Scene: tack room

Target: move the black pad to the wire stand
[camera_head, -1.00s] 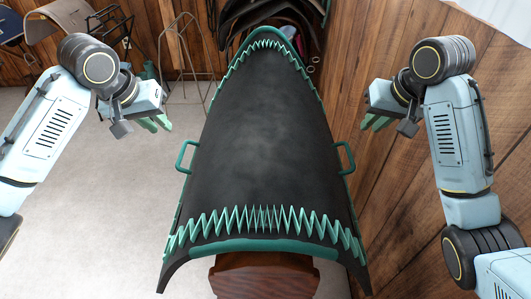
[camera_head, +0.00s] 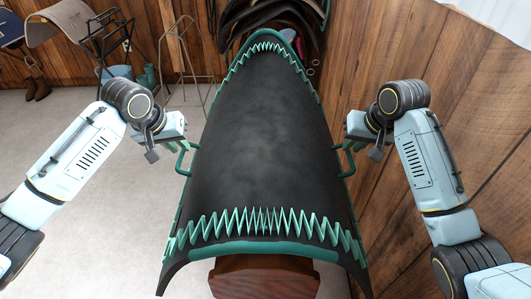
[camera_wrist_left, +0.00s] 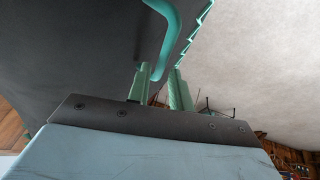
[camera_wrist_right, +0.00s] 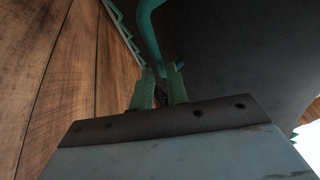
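The black pad (camera_head: 262,130) with green zigzag trim is draped over a brown wooden support (camera_head: 263,277) in the head view. It has a green handle on each side. My left gripper (camera_head: 184,146) is at the left handle (camera_head: 180,160); in the left wrist view its fingers (camera_wrist_left: 160,88) are apart, with the handle (camera_wrist_left: 172,45) at the gap between their tips. My right gripper (camera_head: 341,146) is at the right handle (camera_head: 350,162); its fingers (camera_wrist_right: 161,86) are also apart around the handle (camera_wrist_right: 149,40). A thin wire stand (camera_head: 184,62) stands on the floor at back left.
A wooden plank wall (camera_head: 440,130) rises close on the right. Dark saddles (camera_head: 262,18) hang behind the pad. A black frame (camera_head: 103,40), a tan pad (camera_head: 55,22), and boots (camera_head: 38,88) are at back left. The pale floor (camera_head: 60,125) on the left is clear.

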